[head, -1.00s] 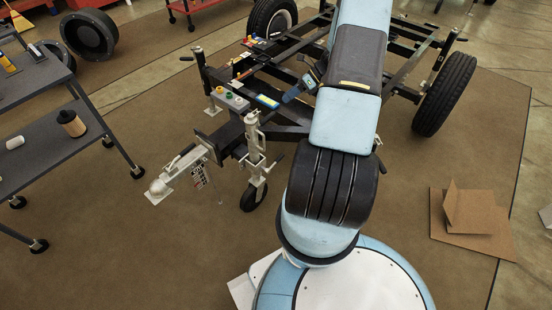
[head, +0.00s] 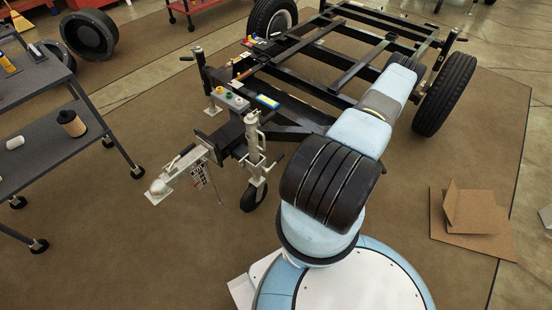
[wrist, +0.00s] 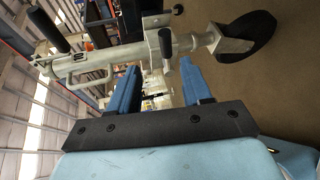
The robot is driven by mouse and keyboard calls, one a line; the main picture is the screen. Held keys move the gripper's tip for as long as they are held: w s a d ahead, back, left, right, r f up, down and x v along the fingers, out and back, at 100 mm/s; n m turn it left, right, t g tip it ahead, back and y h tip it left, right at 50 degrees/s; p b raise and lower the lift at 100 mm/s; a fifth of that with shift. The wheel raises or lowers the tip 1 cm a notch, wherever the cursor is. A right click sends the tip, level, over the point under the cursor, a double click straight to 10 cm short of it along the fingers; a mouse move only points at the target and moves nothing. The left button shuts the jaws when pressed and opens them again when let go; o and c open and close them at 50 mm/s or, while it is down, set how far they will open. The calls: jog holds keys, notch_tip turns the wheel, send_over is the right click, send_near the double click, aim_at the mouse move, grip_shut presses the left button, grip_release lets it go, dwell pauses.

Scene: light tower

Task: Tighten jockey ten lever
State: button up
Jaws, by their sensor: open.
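The jockey wheel's pale metal post (head: 253,135) stands upright beside the trailer's drawbar, with its black wheel (head: 254,196) on the floor. A dark lever (head: 278,161) sticks out on the post's right side. In the wrist view the post (wrist: 105,62) lies sideways across the picture, with the wheel (wrist: 247,38) at upper right. A short dark lever (wrist: 165,43) shows on it, above the gap between my fingers. My gripper (wrist: 160,82) is open and empty, its two blue fingers pointing at the post, apart from the lever. The gripper is hidden in the head view.
The silver coupling (head: 175,175) projects left of the post. A box with coloured buttons (head: 230,98) sits on the black trailer frame (head: 350,65). A grey cart (head: 60,115) stands at left, cardboard (head: 470,215) at right. The floor before the jockey wheel is clear.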

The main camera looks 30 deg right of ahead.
aim_at(275, 164)
jog(key=f+x, duration=0.1)
jog(key=x, duration=1.3)
jog(key=shift+s+m, duration=0.2)
jog(key=shift+m, duration=0.1)
grip_shut()
